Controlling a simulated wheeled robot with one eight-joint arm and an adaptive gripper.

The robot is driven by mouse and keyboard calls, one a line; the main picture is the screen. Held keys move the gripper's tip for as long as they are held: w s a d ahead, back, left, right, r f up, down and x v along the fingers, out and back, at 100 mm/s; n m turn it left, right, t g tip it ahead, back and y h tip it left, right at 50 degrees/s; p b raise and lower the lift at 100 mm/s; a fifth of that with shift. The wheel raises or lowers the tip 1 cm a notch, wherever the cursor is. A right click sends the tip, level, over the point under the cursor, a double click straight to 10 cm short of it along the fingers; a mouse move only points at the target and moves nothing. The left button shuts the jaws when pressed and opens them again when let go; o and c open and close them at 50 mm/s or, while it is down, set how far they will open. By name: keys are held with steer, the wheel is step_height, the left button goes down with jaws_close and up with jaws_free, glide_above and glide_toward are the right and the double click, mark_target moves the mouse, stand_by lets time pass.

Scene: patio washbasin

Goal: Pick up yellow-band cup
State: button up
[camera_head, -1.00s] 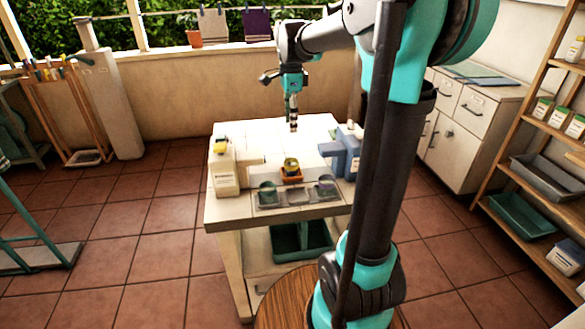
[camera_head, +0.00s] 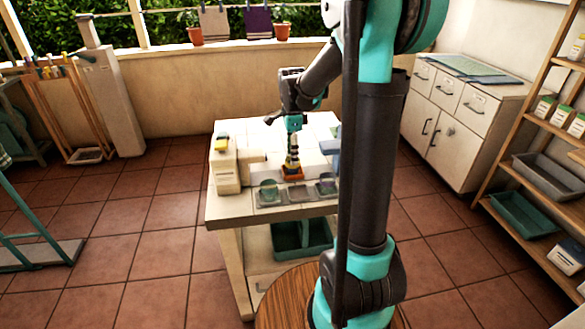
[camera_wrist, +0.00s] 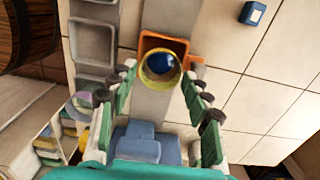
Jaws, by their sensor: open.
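The yellow-band cup (camera_wrist: 146,76) shows in the wrist view as a round cup with a yellow rim and dark blue inside. In the head view my gripper (camera_head: 292,163) points down over the orange holder (camera_head: 293,175) on the white table (camera_head: 225,212), and mostly hides the cup.
A blue object, partly behind my arm, is at the right. A small blue block (camera_wrist: 252,13) shows in the wrist view.

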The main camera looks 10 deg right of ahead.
mark_target(291, 170)
steer(key=shift+w+f, duration=0.1)
steer(key=shift+f, duration=1.9)
steer(key=shift+c, duration=0.5)
steer(key=c, duration=0.7)
steer(key=shift+c, duration=0.2)
steer(key=shift+r, duration=0.15)
